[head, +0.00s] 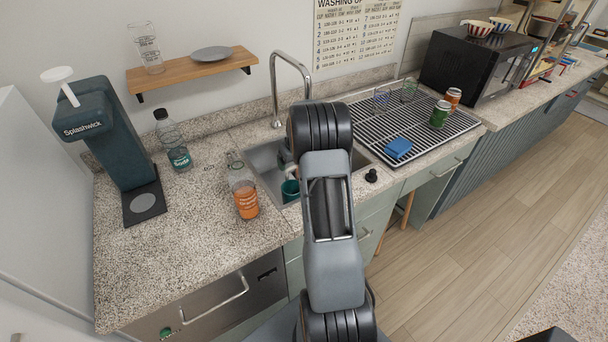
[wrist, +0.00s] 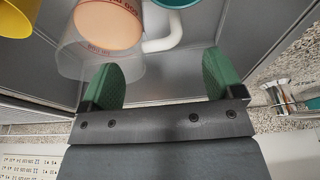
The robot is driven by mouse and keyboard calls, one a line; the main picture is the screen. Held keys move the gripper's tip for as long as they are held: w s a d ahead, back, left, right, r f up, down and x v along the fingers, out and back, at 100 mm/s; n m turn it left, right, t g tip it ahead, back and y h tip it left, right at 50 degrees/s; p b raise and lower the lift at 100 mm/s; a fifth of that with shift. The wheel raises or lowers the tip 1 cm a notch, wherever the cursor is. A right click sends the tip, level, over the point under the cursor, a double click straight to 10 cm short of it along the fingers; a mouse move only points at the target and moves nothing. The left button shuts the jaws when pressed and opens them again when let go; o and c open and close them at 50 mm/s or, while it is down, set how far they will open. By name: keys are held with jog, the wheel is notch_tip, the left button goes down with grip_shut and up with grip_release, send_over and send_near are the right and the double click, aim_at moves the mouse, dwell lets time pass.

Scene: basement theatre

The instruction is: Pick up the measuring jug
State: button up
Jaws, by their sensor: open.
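In the wrist view my gripper (wrist: 161,78) is open, its two green fingers apart with no object seen between them. Beyond the left finger is a round peach-coloured vessel (wrist: 108,22) with red lettering; a see-through wall overlaps it. A white handle (wrist: 165,36) curves out beside it. I cannot tell whether these belong to one vessel. A clear vessel with dark markings (head: 147,48) stands on the wall shelf. A clear vessel with orange contents (head: 246,198) stands on the counter left of the sink. I cannot tell for sure which is the measuring jug.
A teal cup (head: 290,189) is in the sink (head: 262,160); a yellow vessel (wrist: 17,17) shows in the wrist view. The drying rack (head: 440,130) holds a blue sponge (head: 398,148), cans and glasses. A soda bottle (head: 179,158) and dark dispenser (head: 115,135) stand left.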

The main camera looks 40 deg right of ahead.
aim_at(291, 168)
jog(key=shift+p+x, duration=0.85)
jog(key=shift+x, duration=1.95)
jog(key=shift+s, duration=0.1)
jog(key=shift+a, duration=0.1)
jog(key=c, duration=1.5)
grip_shut()
jog(key=shift+r, duration=0.2)
